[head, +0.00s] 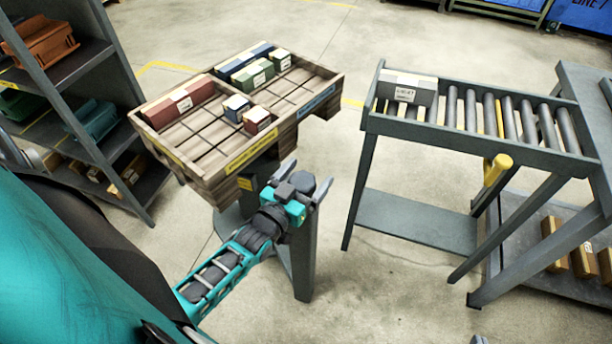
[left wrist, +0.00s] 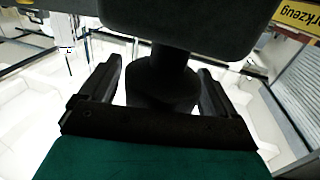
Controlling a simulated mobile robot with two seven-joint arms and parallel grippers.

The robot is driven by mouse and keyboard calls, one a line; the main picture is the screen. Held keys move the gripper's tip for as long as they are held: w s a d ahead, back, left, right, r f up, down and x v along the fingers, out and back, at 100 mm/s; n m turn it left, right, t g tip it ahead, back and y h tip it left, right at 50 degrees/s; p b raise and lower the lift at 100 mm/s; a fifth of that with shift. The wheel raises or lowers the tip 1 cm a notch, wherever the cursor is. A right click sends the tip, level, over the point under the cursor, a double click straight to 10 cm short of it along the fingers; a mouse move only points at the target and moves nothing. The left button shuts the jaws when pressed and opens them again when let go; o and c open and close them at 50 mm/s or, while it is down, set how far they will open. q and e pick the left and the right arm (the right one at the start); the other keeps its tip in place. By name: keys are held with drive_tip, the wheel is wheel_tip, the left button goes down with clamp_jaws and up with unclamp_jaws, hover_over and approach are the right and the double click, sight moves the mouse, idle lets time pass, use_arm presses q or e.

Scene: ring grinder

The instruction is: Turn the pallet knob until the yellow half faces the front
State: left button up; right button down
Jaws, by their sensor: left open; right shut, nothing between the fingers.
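The wooden pallet (head: 180,165) sits on a grey stand in the head view. Its yellow label (head: 251,152) is on the nearer left part of the long edge, its blue label (head: 318,101) on the farther right part. A small grey tip of my right gripper (head: 479,340) shows at the bottom edge, shut.
Red, blue and green blocks lie in the pallet's compartments. A roller conveyor (head: 470,145) with a grey block (head: 407,86) stands to the right. A shelf (head: 95,140) with bins stands at the left. The floor between stand and conveyor is clear.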

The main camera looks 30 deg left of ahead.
use_arm(q)
drive_tip(key=s, duration=1.3)
use_arm(e)
drive_tip(key=shift+f, duration=0.1)
use_arm(q)
drive_tip(key=shift+d, duration=0.1)
